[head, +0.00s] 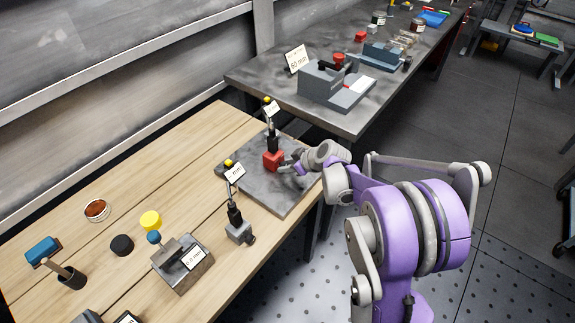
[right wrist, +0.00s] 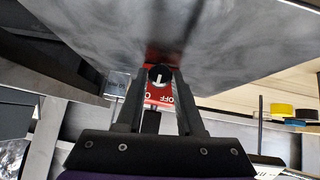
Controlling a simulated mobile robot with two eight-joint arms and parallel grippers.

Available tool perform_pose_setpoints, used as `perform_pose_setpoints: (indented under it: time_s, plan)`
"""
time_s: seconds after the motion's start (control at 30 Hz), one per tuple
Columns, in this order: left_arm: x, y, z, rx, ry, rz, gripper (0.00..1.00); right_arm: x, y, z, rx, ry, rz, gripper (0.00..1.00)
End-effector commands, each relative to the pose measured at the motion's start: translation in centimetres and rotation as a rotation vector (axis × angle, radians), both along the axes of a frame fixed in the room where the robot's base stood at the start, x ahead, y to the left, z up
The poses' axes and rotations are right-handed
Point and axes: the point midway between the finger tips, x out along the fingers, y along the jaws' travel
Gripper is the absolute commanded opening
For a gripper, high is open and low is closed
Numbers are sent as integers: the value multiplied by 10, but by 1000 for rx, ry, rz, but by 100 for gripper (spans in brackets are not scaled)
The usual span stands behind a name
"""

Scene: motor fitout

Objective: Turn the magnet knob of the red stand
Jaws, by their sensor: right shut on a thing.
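The red stand (head: 272,161) has a red magnet base with a black post and a white card above it. It stands on the grey plate (head: 284,203) on the wooden bench. In the right wrist view its red face (right wrist: 158,97) carries white lettering reading OFF. Its round black knob (right wrist: 160,75) has a white mark, which points roughly up and down in that view. My right gripper (head: 287,166) reaches the base from the right. In the wrist view its two fingers (right wrist: 160,80) are shut on the knob, one on each side. My left gripper is out of view.
A similar grey stand (head: 238,233) is close by at the plate's front left. A grey block with a card (head: 182,264) and yellow (head: 151,221) and black (head: 122,245) round pieces lie farther left. A dark table (head: 345,119) with fixtures stands behind.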

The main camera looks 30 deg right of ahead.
Motion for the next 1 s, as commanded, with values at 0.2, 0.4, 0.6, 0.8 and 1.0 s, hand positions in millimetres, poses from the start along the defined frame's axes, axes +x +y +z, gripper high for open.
perform_pose_setpoints:
  time_s: [0.2, 0.4, 0.6, 0.8, 1.0]
  plan:
    - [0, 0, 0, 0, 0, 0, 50, 0, 0, 0, 0, 0, 0, 0]
    - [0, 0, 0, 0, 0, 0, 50, 0, -1, 0, 22, 10, 1, 0]
    - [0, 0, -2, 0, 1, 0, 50, 1, -3, -1, 108, 46, -1, 0]
    - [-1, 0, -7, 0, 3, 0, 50, 2, -5, -1, 240, 101, -1, 0]
    - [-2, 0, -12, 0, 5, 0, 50, 3, -7, -2, 367, 153, -1, 0]
